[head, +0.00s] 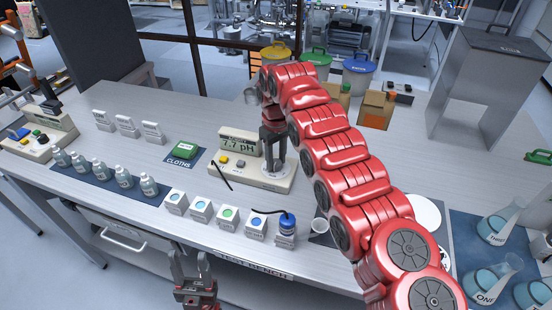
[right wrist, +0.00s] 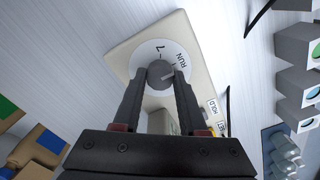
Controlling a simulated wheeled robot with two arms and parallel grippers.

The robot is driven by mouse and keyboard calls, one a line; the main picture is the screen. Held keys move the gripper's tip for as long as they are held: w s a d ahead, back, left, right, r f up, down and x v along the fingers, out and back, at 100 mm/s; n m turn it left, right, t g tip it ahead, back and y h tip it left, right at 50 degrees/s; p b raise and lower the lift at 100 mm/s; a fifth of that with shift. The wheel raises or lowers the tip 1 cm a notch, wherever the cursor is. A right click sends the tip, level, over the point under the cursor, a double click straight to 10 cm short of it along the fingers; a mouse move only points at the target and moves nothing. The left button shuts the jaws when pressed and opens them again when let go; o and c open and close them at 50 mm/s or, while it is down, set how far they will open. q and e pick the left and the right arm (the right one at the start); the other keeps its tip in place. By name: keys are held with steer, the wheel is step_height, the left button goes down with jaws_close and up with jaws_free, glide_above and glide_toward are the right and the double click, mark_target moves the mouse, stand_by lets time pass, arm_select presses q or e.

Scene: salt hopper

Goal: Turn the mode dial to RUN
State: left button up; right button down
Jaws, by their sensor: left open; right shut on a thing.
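The pH meter (head: 252,178) stands mid-bench, its display reading 7.7 pH, with a yellow and a white button below the display. In the right wrist view the mode dial (right wrist: 159,73) is a grey knob on a white round plate (right wrist: 150,52) marked RUN; other marks on the plate are partly hidden or hard to read. My right gripper (right wrist: 160,80) is shut on the knob, a finger on each side. It also shows in the head view (head: 274,150), above the meter's right end. The knob's exact pointing is unclear. My left gripper (head: 190,268) is open and empty at the bench's front edge.
A green cloth pack (head: 185,150) lies left of the meter. Bottles (head: 124,176) stand at left, flasks (head: 494,228) at right. My red right arm covers the bench's middle right.

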mark_target(275, 162)
steer(key=shift+c, duration=2.2)
jaws_free()
step_height(275, 162, up, 3)
steer(key=shift+f, duration=0.1)
step_height(275, 162, up, 4)
steer(key=shift+a+f+p, duration=0.1)
steer(key=shift+a+p, duration=0.05)
steer(key=shift+p, duration=1)
step_height(275, 162, up, 11)
steer(key=p, duration=1.1)
steer(key=shift+d, duration=0.2)
